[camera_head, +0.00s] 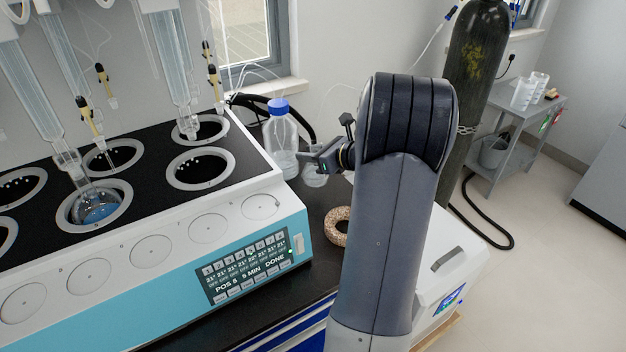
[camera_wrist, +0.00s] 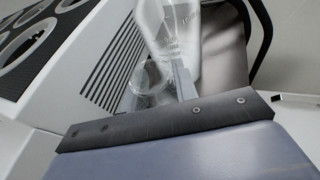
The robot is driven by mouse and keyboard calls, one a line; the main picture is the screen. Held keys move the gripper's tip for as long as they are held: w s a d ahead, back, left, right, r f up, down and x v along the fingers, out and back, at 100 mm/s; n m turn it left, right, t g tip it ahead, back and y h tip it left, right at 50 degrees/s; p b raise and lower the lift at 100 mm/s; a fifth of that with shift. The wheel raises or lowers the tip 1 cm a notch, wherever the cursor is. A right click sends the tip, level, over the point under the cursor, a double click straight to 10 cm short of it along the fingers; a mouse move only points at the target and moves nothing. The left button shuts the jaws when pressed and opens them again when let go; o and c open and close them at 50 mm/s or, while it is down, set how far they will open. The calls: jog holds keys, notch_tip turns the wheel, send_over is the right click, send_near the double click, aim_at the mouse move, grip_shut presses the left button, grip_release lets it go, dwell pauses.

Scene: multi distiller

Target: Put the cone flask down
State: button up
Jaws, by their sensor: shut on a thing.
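The clear glass cone flask (camera_head: 314,175) is in my gripper (camera_head: 322,157), at the right rear of the bench, beside the distiller. My gripper is shut on it. In the wrist view the flask (camera_wrist: 150,82) is seen at the top middle, next to a grey finger (camera_wrist: 183,82); the broad gripper body hides its lower part. I cannot tell whether its base touches the bench. My arm covers the area to the right of the gripper in the head view.
A clear bottle with a blue cap (camera_head: 281,140) stands close behind and left of the flask. The distiller (camera_head: 150,255) fills the left side. A cork ring (camera_head: 338,227) lies on the dark bench in front. A gas cylinder (camera_head: 474,85) stands behind my arm.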

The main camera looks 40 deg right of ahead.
aim_at(312, 169)
jog(key=shift+f, duration=2.55)
jog(key=shift+f+b, duration=0.2)
jog(key=shift+b, duration=0.2)
jog(key=o, duration=1.1)
jog(key=shift+r, duration=0.2)
jog(key=shift+s+d+r, duration=0.1)
jog(key=shift+s, duration=0.15)
jog(key=v, duration=1.1)
jog(key=shift+s+r+p, duration=0.1)
jog(key=shift+s+p, duration=0.05)
jog(key=shift+p, duration=0.15)
